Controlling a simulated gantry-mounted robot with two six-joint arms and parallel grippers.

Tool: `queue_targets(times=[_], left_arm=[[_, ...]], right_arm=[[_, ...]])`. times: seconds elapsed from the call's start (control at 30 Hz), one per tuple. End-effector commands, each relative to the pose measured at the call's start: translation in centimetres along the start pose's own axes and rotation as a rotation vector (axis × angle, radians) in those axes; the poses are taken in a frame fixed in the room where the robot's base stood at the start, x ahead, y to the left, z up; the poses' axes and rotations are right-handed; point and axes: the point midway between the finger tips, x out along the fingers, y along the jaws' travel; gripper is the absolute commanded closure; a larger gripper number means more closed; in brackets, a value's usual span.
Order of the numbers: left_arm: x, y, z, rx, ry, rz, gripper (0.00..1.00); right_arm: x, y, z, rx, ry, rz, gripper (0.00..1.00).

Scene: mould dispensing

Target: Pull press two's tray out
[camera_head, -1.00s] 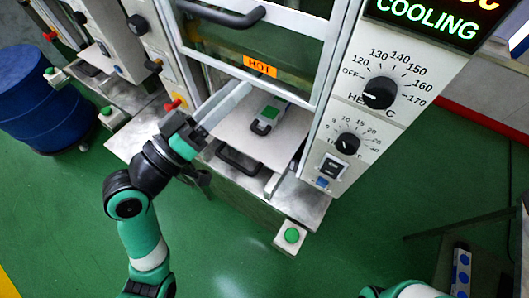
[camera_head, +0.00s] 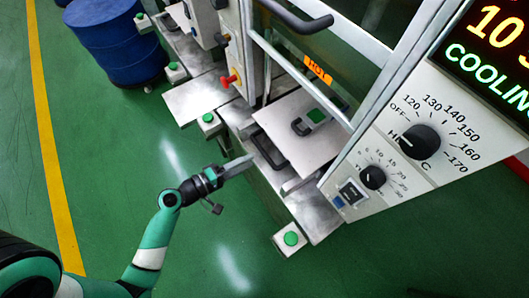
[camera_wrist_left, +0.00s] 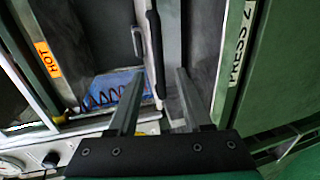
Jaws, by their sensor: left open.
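Press two's tray (camera_head: 318,150) is a pale flat plate below the raised guard door, with a black loop handle (camera_head: 266,150) at its front edge. My left gripper (camera_head: 248,160) is open and empty, just in front of the tray handle. In the left wrist view a black bar (camera_wrist_left: 155,50) appears beyond and between the two fingers (camera_wrist_left: 160,76), apart from them as far as I can tell. A "PRESS 2" label (camera_wrist_left: 240,45) shows at right. My right gripper is out of view.
An orange HOT label (camera_head: 317,70) marks the door. The control panel (camera_head: 400,150) with dials stands at right, its display reading COOLING. Green buttons (camera_head: 290,239) flank the press front. A blue drum (camera_head: 115,45) stands back left. The green floor in front is clear.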

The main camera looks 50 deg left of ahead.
Motion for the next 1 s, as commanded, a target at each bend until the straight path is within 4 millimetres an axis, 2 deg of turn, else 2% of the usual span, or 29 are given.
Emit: queue_targets(times=[0.1, 0.3, 0.43, 0.67, 0.93, 1.0], left_arm=[[3.0, 0.1, 0.1, 0.003, -0.006, 0.002, 0.51], [6.3, 0.1, 0.1, 0.001, -0.002, 0.002, 0.51], [7.2, 0.1, 0.1, 0.002, -0.001, 0.001, 0.51], [7.2, 0.1, 0.1, 0.001, 0.0, 0.001, 0.51], [7.2, 0.1, 0.0, 0.001, 0.0, 0.001, 0.97], [7.2, 0.1, 0.0, 0.001, 0.0, 0.001, 1.0]], right_arm=[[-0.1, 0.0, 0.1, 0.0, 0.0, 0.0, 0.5], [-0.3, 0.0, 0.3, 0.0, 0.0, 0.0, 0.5], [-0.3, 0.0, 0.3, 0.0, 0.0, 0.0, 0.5], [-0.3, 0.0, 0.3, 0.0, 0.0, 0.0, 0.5], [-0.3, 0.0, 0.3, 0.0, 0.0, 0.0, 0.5], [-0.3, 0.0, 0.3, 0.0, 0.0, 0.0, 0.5]])
